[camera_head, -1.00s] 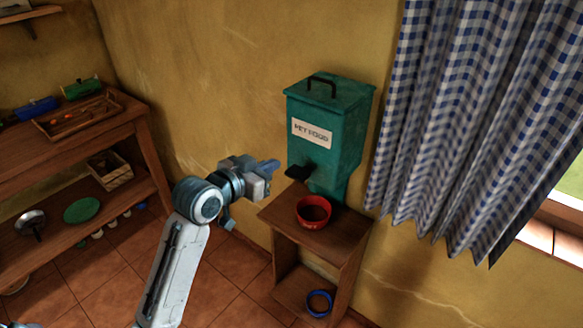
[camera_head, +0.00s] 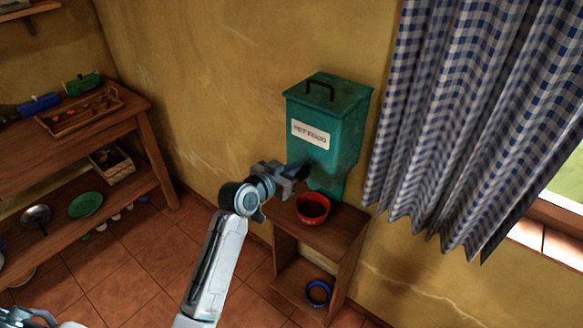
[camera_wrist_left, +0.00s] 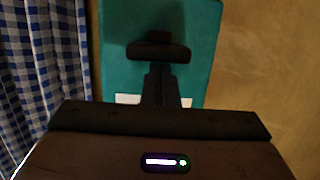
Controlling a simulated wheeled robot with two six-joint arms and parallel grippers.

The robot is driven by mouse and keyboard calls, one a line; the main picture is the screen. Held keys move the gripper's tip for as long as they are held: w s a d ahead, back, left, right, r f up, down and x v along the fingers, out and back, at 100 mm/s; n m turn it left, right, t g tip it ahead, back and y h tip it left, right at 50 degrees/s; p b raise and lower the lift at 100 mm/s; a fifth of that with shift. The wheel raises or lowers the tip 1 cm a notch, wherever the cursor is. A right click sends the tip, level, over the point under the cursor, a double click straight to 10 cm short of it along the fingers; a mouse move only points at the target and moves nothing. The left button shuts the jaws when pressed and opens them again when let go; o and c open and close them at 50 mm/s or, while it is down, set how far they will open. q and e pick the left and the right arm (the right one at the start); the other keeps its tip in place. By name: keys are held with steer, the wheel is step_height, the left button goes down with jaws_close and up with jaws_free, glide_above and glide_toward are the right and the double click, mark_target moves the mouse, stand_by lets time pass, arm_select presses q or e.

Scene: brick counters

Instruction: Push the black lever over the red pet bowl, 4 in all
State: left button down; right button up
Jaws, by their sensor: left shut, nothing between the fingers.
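The teal pet food dispenser (camera_head: 345,125) hangs against the wall above a small wooden stand. The red pet bowl (camera_head: 313,219) stands upright on the stand below it; its inside is dark, and I cannot tell what it holds. The black lever (camera_wrist_left: 158,52) shows at the dispenser's front in the left wrist view. In the head view it is hard to separate from my fingers. My left gripper (camera_head: 302,171) is shut and empty, its fingertips at the lever; I cannot tell whether they touch. My right gripper is not in view.
The wooden stand (camera_head: 343,228) has a blue bowl (camera_head: 318,293) on its lower shelf. A checked curtain (camera_head: 440,120) hangs to the right. A wooden bench (camera_head: 150,150) with a tray and dishes stands at the left. Tiled floor lies clear between.

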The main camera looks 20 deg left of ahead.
arm_select(q)
steer(key=shift+f, duration=0.1)
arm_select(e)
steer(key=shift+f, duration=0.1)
